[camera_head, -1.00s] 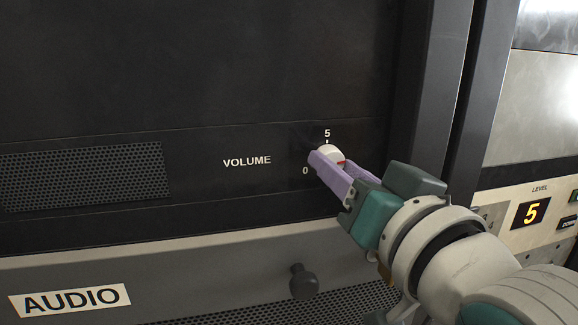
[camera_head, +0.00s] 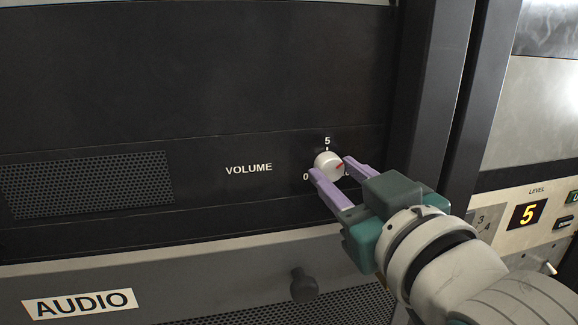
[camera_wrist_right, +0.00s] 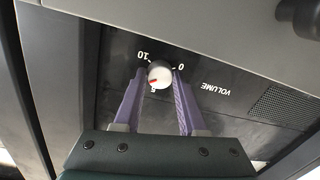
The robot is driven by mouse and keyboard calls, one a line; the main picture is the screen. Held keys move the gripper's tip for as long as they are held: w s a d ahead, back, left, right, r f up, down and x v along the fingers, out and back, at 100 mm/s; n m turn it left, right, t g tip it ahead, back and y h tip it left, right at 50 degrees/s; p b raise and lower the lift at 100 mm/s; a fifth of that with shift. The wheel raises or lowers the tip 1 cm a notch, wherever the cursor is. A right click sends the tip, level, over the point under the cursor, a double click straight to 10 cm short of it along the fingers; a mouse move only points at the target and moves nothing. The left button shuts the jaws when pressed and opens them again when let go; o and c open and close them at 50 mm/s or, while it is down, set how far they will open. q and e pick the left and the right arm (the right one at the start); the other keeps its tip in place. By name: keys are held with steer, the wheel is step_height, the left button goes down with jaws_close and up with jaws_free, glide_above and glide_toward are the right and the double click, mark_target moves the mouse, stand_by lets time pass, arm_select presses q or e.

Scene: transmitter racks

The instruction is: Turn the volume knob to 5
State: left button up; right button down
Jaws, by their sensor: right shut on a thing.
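The white volume knob (camera_head: 326,164) with a red pointer line sits on the black audio panel. The "5" mark stands above it and the "0" mark at its lower left. The pointer aims right and slightly up, past the 5. In the wrist view the knob (camera_wrist_right: 160,73) appears inverted, with the pointer between the 5 side and the 10. My right gripper (camera_head: 331,170) is shut on the knob, with one purple finger on its lower left and one on its right. It also shows in the wrist view (camera_wrist_right: 160,80). My left gripper is not in view.
An AUDIO label (camera_head: 80,304) and a dark round knob (camera_head: 304,285) are on the grey strip below. A speaker grille (camera_head: 90,184) is at the left.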

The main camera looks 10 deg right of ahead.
steer(key=n, duration=0.5)
steer(key=shift+r+p, duration=0.1)
steer(key=shift+p, duration=0.25)
steer(key=shift+a+n+h, duration=0.1)
steer(key=shift+n+h, duration=0.4)
steer(key=shift+n, duration=1.8)
steer(key=shift+c, duration=2.4)
jaws_free()
steer(key=s+b, duration=0.3)
steer(key=s, duration=0.7)
steer(key=shift+d+r+b, duration=0.25)
steer(key=shift+b, duration=0.1)
